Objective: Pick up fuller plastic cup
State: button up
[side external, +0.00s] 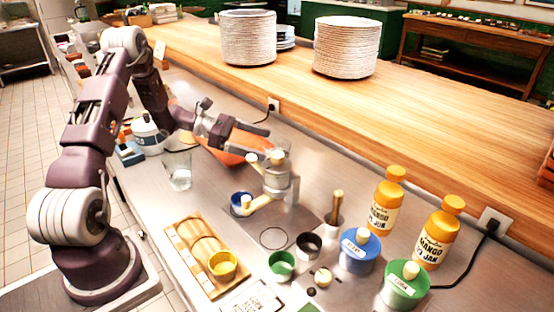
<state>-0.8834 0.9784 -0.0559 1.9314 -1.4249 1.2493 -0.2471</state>
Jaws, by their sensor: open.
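A clear plastic cup (179,171) stands upright on the steel counter at the left, beside the white kettle-like jug. Something pale or clear shows in its lower part, but I cannot tell the level exactly. I cannot make out a second clear cup to compare. My gripper (258,141) is open and appears empty. It is in the air to the right of the clear cup, over the orange bowl (227,155) and near the grey machine (279,181). It is apart from the cup.
A yellow cup (222,265) is on a wooden tray (188,258). Green (281,266), black (309,246) and blue (240,203) cups stand nearby. Lidded blue (358,252) and green (404,287) jars and mango jam bottles (436,240) fill the right. Plates (248,38) sit on the wooden ledge.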

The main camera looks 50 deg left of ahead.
aim_at(277, 147)
jog(key=x, duration=0.5)
jog(key=shift+d, duration=0.35)
jog(key=shift+r, duration=0.1)
jog(key=c, duration=1.6)
